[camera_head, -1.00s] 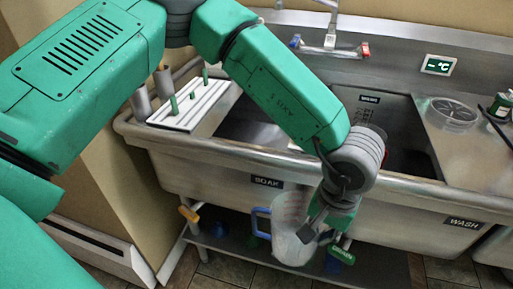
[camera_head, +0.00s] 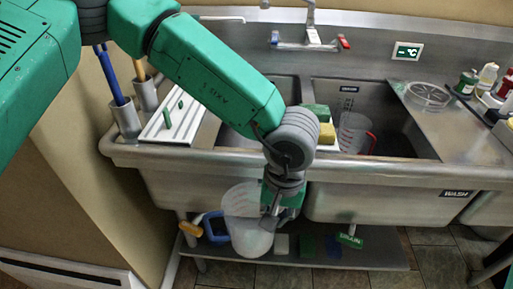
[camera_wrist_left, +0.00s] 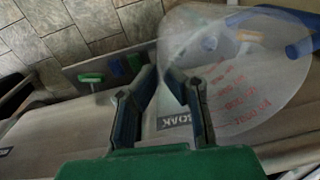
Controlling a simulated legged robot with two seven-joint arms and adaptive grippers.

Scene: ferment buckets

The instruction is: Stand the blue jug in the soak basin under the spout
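The blue jug (camera_head: 247,232) is a translucent jug with a blue handle (camera_head: 213,226). It hangs in front of the sink, below the front rim and outside the basins, with its handle to the left. My left gripper (camera_head: 272,212) is at its right side, with the fingers closed on its wall. In the left wrist view, the jug (camera_wrist_left: 235,85) with red markings is on the right and its wall runs between the fingertips (camera_wrist_left: 164,80). The soak basin (camera_head: 237,137) is the left basin, partly hidden by my arm. The spout (camera_head: 312,32) is on the back wall. My right gripper is not in view.
Green and yellow sponges (camera_head: 327,132) sit between the basins. A red-handled jug (camera_head: 354,132) stands in the right basin. A white ribbed rack (camera_head: 172,120) is at the left. A low shelf (camera_head: 370,257) holding small items lies under the sink.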

